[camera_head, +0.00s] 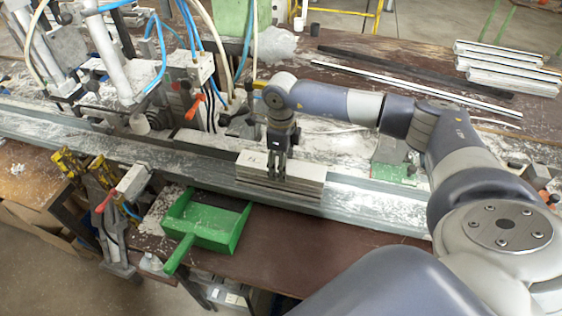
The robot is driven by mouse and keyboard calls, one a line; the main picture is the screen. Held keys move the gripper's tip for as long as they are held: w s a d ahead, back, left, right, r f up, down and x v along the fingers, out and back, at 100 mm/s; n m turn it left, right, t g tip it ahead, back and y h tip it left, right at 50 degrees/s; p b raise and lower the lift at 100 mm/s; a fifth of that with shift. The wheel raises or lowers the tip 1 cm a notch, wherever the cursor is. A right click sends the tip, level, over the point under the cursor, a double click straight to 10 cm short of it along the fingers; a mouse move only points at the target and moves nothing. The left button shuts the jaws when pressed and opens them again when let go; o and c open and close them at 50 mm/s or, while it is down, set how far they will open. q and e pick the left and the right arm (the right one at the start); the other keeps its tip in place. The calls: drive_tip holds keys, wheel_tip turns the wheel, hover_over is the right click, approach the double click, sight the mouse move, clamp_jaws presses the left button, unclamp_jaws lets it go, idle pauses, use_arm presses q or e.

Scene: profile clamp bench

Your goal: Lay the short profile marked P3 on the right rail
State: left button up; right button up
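A short stack of pale grey profiles (308,187) lies on the long grey metal rail (375,205) that runs across the bench. A small handwritten mark shows on its top left part, too small to read surely as P3. My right gripper (276,176) points straight down at the top of this stack, its dark fingers overlapping it in the picture. I cannot tell whether the fingers grip a profile or only stand at it. My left gripper is not in view.
A green dustpan (210,222) sits in front of the rail. Clamps with red handles (122,188) and hoses crowd the left. Long profiles (415,85) lie behind my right arm, and stacked silver profiles (507,66) lie at the back right. The rail's right stretch is bare but dusty.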

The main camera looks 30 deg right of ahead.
drive_tip(key=shift+f, duration=0.2)
drive_tip(key=o, duration=1.4)
drive_tip(key=shift+s, duration=0.1)
drive_tip(key=shift+o, duration=0.2)
